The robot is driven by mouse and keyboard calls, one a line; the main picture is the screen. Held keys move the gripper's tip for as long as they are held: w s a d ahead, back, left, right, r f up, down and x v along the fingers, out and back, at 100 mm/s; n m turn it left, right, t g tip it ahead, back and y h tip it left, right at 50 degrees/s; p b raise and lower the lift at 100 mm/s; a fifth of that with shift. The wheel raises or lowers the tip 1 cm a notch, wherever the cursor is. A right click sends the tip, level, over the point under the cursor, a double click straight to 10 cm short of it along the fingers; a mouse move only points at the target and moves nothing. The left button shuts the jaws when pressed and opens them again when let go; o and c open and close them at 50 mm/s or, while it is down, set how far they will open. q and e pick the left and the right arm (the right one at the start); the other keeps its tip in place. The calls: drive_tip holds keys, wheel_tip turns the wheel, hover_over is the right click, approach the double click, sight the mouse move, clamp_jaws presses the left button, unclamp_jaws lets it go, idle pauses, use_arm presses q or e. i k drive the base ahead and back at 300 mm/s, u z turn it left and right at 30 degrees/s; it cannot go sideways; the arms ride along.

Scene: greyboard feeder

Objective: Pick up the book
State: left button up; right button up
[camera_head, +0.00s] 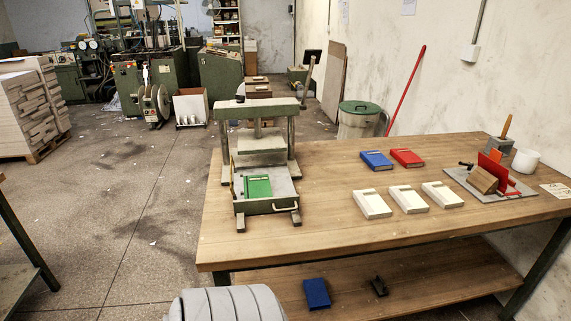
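Several books show in the head view. A blue book (377,161) and a red book (407,158) lie side by side at the back of the wooden table (310,221). Three cream-white books lie in a row in front of them: left (372,204), middle (408,199) and right (442,195). A green book (257,187) lies on the bed of the press (267,207) at the table's left end. Another blue book (316,293) is on the lower shelf (405,291). Neither of my grippers is in view. I cannot tell which book is meant.
At the table's right end are a board with a red-and-wood fixture (490,176), a white cup (525,161) and a wooden-handled tool (504,130). A small dark object (379,286) is on the lower shelf. The table's front middle is clear.

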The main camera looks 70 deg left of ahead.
sight(256, 187)
drive_tip(key=u, duration=0.4)
drive_tip(key=i, duration=0.8)
drive_tip(key=u, duration=0.8)
